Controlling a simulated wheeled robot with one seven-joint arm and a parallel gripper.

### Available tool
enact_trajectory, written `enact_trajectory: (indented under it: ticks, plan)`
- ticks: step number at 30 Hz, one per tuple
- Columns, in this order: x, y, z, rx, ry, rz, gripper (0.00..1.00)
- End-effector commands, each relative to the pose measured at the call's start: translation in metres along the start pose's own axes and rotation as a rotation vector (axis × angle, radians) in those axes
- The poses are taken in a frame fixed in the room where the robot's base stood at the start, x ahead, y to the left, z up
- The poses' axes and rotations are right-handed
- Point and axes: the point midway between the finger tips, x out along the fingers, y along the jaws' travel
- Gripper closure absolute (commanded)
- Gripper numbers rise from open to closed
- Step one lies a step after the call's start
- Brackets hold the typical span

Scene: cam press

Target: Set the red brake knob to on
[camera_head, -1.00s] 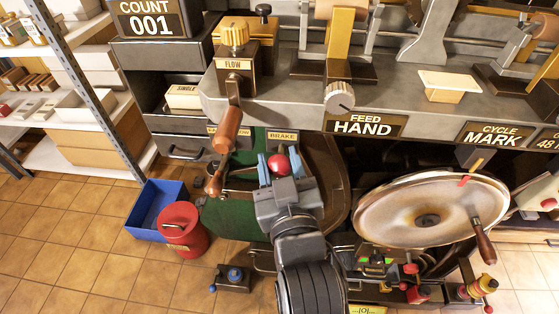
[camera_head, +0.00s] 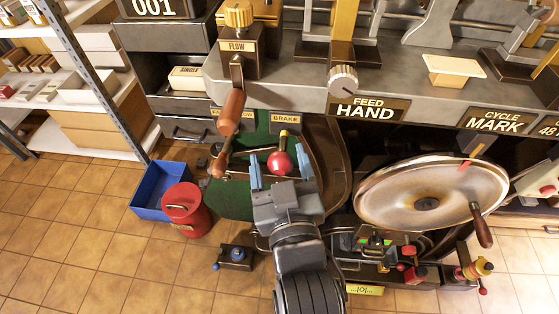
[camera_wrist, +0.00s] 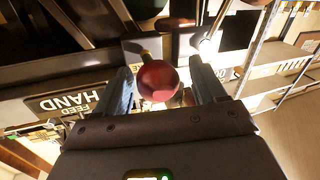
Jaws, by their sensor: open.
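The red brake knob (camera_head: 281,163) is a round ball on a short brass-coloured stem, just below the BRAKE label (camera_head: 285,118) in the head view. My gripper (camera_head: 280,174) is open. Its two blue-grey fingers point toward the knob, one on the left and one on the right. In the wrist view the red knob (camera_wrist: 158,80) sits between the open fingers (camera_wrist: 160,88), with a gap to the right finger; contact with the left finger cannot be told. Part of the knob's mounting is hidden.
A brown-handled lever (camera_head: 230,115) stands just left of my gripper. A large round disc wheel (camera_head: 400,205) with a handle is to the right. A red canister (camera_head: 184,210) and a blue bin (camera_head: 148,205) stand on the tiled floor at left.

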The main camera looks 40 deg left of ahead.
Motion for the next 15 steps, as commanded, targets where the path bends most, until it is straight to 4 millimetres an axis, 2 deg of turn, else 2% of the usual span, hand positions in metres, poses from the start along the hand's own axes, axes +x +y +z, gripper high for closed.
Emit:
enact_trajectory:
  ticks: [7, 15]
  plan:
    - [-0.011, 0.0, 0.001, 0.0, -0.001, 0.001, 0.3]
    - [-0.053, -0.001, 0.002, 0.001, -0.002, 0.0, 0.3]
